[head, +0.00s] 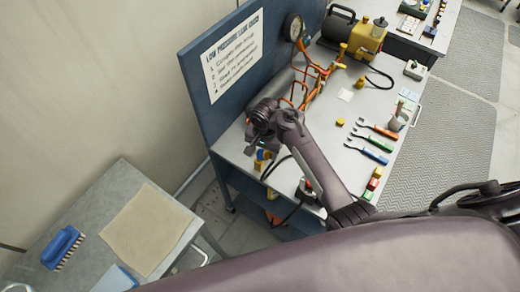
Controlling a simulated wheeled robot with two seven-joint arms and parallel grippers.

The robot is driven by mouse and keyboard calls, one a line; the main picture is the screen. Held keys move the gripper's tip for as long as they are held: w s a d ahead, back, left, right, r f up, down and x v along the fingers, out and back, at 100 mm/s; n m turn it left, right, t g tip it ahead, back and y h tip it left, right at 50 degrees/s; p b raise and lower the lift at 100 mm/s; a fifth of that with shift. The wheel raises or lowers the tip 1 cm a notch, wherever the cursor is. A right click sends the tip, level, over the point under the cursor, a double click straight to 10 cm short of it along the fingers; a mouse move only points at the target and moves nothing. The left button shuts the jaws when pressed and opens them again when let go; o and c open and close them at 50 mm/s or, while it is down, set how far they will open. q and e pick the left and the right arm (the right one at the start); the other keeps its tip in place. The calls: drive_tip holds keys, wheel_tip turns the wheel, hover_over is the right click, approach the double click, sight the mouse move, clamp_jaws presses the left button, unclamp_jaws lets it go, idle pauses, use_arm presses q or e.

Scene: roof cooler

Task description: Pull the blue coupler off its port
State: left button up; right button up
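My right arm reaches in from the lower right over the grey workbench (310,150). My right gripper (258,151) points down at the bench's left front part, below the sign board. My wrist covers most of it, so its fingertips and anything between them cannot be made out. A small blue-green piece (265,155) shows right beside the gripper, with a small yellow piece (258,166) just below. I cannot tell whether the blue-green piece is the blue coupler or whether it is on a port. My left gripper is not in view.
A blue panel (197,110) with a sign (232,55) and gauge (293,27) backs the bench. Orange hoses (309,80) and a yellow pump (365,37) lie beyond my gripper. Several wrenches (368,150) lie right. A side table (185,225) holds a blue brush (62,246).

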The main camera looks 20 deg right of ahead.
sight(265, 152)
drive_tip(key=shift+d, duration=0.1)
drive_tip(key=c, duration=0.7)
drive_tip(key=o, duration=1)
drive_tip(key=shift+d, duration=0.1)
drive_tip(key=shift+o, duration=0.2)
drive_tip(key=shift+r, duration=0.35)
wheel_tip(265, 152, up, 7)
drive_tip(key=shift+r+b, duration=0.1)
drive_tip(key=shift+b, duration=0.65)
drive_tip(key=shift+s, duration=0.1)
